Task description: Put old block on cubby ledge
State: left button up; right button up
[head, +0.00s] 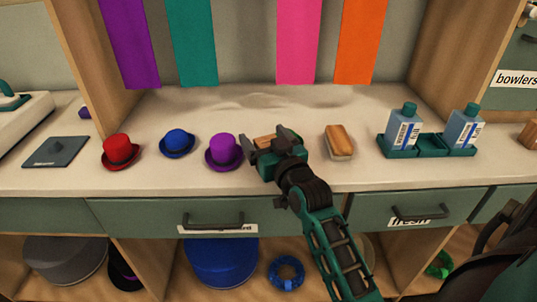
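A tan-orange block (264,141) sits between the fingers of my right gripper (268,138), low at the counter. The gripper hides most of it, and I cannot tell whether the fingers press on it. A second tan-orange block (339,138) with a pale lower part stands on the counter to the right, apart from the gripper. Which of the two is the old one is not clear from here. Below the drawers are open wooden cubbies with a ledge (190,284) at the bottom. My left gripper is not in view.
Red (120,150), blue (177,142) and purple (223,151) hats stand left of the gripper. A teal tray (432,143) with two bottles is at right. Cubbies hold a large blue hat (221,262) and a blue ring (286,272). The counter's back is clear.

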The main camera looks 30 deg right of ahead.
jog(key=c, duration=1.1)
notch_tip(320, 180, up, 20)
jog(key=p, duration=0.6)
jog(key=shift+c, duration=0.2)
pick_arm(q)
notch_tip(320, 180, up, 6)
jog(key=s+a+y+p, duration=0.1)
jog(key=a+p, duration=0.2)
jog(key=p, duration=0.1)
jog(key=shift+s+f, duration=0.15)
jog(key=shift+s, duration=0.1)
pick_arm(e)
jog(key=s+a+f+n+y, duration=0.1)
jog(key=s+a+f+y, duration=0.1)
jog(key=s+a+f, duration=0.7)
jog(key=shift+a+f+n+y, duration=0.4)
jog(key=shift+a+f, duration=0.5)
jog(key=shift+a, duration=0.25)
